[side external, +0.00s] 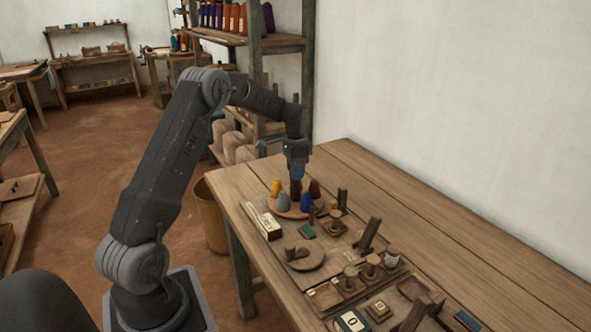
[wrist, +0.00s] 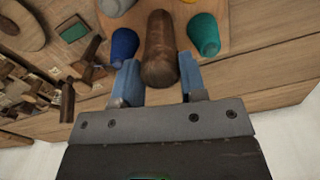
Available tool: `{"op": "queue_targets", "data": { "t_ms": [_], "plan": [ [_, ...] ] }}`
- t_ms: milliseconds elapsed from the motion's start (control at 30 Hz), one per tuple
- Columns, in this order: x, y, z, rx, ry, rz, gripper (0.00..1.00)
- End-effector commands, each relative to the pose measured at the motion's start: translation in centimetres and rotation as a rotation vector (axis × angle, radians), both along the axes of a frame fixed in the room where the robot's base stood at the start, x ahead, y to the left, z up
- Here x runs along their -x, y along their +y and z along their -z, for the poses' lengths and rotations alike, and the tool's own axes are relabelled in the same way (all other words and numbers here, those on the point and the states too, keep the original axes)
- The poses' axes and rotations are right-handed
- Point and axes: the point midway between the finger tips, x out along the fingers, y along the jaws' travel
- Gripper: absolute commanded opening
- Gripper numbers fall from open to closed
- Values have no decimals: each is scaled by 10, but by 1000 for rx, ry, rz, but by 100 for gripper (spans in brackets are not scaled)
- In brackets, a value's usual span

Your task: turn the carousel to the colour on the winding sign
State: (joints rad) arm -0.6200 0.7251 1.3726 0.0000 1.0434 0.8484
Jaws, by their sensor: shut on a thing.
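The carousel (side external: 290,213) is a round wooden disc near the table's far left end. Around it stand coloured cones: yellow (side external: 276,188), grey-blue (side external: 283,202), blue (side external: 306,201) and dark red-brown (side external: 314,188). My gripper (side external: 296,176) points down over the disc, shut on a dark brown post (side external: 296,189). In the wrist view the brown post (wrist: 160,50) stands between my gripper's blue fingers (wrist: 157,82), with a blue cone (wrist: 124,46) and a teal cone (wrist: 204,35) close beside them. A small green card (side external: 306,231) lies beside the carousel; I cannot tell whether it is the winding sign.
A pale lettered block (side external: 268,227) stands just in front of the carousel. A round wooden piece (side external: 304,256), upright pegs (side external: 368,234) and several small spools crowd the table to the right. The table's back strip (side external: 430,215) is clear.

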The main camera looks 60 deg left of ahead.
Motion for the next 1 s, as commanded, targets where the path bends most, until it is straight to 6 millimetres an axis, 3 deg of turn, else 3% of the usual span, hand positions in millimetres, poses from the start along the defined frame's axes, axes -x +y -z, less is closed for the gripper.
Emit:
{"op": "queue_targets", "data": {
  "t_ms": [1000],
  "plan": [
    [0, 0, -1, 1, -1, -900, 0]
  ]
}}
